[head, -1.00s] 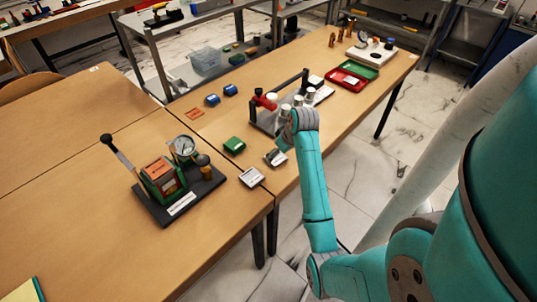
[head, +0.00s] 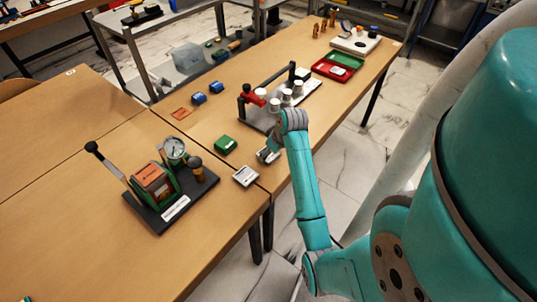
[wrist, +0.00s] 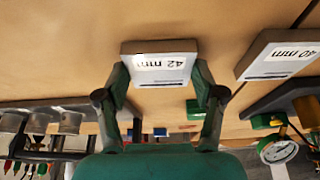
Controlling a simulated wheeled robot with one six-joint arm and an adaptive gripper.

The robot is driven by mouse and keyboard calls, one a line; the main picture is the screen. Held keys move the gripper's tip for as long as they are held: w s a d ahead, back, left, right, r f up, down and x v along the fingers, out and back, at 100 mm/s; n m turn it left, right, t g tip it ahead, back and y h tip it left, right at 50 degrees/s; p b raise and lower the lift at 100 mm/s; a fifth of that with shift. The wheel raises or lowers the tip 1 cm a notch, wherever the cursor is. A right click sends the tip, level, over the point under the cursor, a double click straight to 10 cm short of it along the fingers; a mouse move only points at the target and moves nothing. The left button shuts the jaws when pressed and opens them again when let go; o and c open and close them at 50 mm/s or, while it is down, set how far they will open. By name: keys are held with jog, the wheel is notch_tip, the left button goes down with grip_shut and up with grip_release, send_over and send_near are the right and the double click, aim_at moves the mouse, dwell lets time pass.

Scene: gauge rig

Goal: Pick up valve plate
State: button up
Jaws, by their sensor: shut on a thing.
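A light grey plate labelled "42 mm" (wrist: 160,65) sits between the fingers of my gripper (wrist: 162,84) in the wrist view, with a finger against each side. My gripper (head: 270,152) is shut on it. In the head view this plate (head: 267,156) is low at the table's near edge, partly hidden by my gripper; I cannot tell whether it touches the table. A similar plate labelled "40 mm" (wrist: 284,54) lies apart from it, and also shows in the head view (head: 245,176). No label naming a valve plate is readable.
A gauge rig with a lever (head: 165,185) stands on a dark base to the left. A green block (head: 224,145) lies close by. A red-handled press (head: 254,97) with white cylinders stands behind my gripper. A red and green tray (head: 337,67) is farther back. Blue blocks (head: 207,92) lie at the far edge.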

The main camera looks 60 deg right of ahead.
notch_tip(320, 180, up, 10)
dwell(0.6)
